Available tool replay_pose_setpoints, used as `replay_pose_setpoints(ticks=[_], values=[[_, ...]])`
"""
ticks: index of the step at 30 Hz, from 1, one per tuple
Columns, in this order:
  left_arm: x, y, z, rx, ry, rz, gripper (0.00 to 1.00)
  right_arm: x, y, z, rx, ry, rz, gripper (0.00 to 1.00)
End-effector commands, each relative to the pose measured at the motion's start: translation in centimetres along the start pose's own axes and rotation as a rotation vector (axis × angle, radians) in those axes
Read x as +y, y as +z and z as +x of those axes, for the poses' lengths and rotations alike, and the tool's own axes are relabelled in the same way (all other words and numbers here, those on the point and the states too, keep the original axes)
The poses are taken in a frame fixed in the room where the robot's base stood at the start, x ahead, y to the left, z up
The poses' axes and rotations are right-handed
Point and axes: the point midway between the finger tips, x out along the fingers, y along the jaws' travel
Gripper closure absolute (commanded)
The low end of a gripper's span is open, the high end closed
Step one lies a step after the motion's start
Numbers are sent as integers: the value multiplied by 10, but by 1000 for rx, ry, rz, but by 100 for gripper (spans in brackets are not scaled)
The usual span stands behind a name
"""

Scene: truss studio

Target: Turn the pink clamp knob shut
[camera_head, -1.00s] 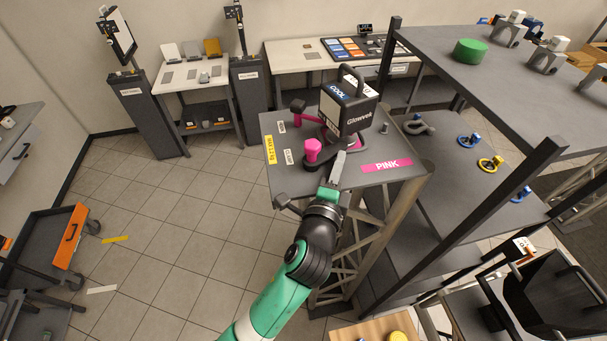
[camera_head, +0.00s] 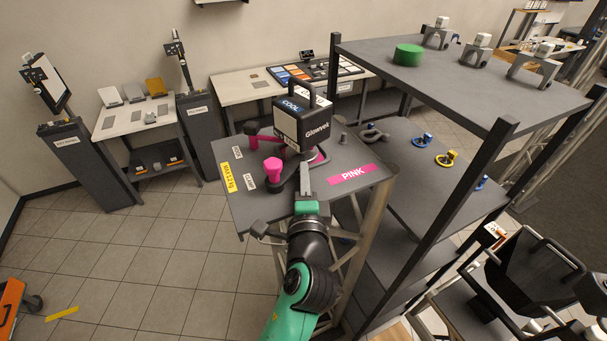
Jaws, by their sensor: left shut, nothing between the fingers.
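The pink knob (camera_head: 273,167) stands upright on a dark round base at the front of the grey stand top (camera_head: 235,205). A pink arm (camera_head: 262,139) lies behind it, and more pink shows under the black and white lamp box (camera_head: 302,123) marked COOL and Glowvek. My left gripper (camera_head: 305,178) is shut and empty. It is just right of the knob and in front of the lamp box, apart from the knob in the picture; whether it touches the clamp base is unclear.
A pink PINK label (camera_head: 351,174) lies on the stand's right side, with a small grey post (camera_head: 343,138) behind it. A dark shelf rack (camera_head: 440,85) holding a green cylinder (camera_head: 408,54) and clamps stands close to the right. Open tiled floor lies to the left.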

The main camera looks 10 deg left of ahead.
Motion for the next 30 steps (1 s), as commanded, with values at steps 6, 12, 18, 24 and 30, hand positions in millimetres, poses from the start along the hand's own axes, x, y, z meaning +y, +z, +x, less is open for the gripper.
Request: replay_pose_setpoints(ticks=[6, 12, 18, 24, 30], values=[[0, -11, -7, 2, -1, 1, 100, 3, 1, -3, 0, 2, -1, 50], [2, -45, -47, 6, -1, -5, 100, 17, 0, -10, 0, 3, -7, 50], [-11, -50, -89, 3, 5, 5, 100, 14, -37, 31, 1, 4, -4, 50], [-7, -54, -110, 0, 4, 4, 100, 14, -58, 54, 0, 4, -5, 50], [-2, -55, -119, 0, 1, 1, 100, 14, -64, 60, 0, 4, -5, 50]])
